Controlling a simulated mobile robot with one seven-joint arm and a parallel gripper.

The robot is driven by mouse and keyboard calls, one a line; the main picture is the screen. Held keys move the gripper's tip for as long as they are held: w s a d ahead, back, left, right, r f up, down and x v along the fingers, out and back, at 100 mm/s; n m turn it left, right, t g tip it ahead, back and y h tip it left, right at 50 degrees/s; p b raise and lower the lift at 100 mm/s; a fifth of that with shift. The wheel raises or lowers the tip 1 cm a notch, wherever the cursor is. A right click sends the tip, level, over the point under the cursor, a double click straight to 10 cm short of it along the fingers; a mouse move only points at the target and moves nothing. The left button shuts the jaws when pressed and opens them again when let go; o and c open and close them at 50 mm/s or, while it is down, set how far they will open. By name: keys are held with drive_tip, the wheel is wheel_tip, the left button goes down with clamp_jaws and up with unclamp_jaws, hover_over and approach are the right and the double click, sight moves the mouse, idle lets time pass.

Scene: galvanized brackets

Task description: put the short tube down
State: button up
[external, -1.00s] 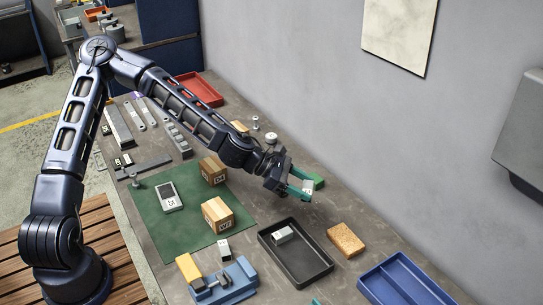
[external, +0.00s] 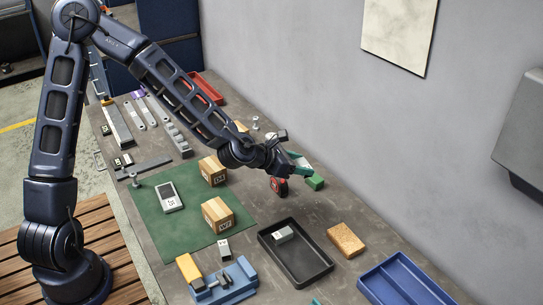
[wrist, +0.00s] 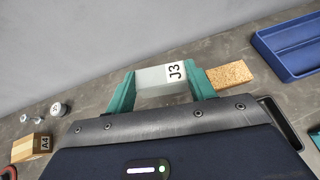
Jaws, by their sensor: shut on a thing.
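My gripper (external: 300,166) is above the far side of the bench, near the wall. In the wrist view its teal fingers (wrist: 160,92) are shut on the short tube (wrist: 157,80), a pale grey piece with a J3 label. The tube lies crosswise between the fingers and looks clear of the bench. In the external view the tube is small and partly covered by the fingers.
A red and black object (external: 278,185) is close below my gripper. A black tray (external: 313,273) holds a grey piece (external: 284,234). A cork block (external: 346,239) and a blue tray (external: 425,290) are farther right. Cartons (external: 217,214) stand on a green mat (external: 150,212).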

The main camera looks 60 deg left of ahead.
sight(294, 212)
drive_tip(key=shift+w+a+r+n+y, duration=0.15)
drive_tip(key=shift+a+r+n+y, duration=0.75)
drive_tip(key=shift+y, duration=0.1)
drive_tip(key=shift+f, duration=0.1)
wheel_tip(294, 212, down, 20)
drive_tip(key=shift+r, duration=0.15)
idle(0.3)
drive_tip(key=o, duration=1)
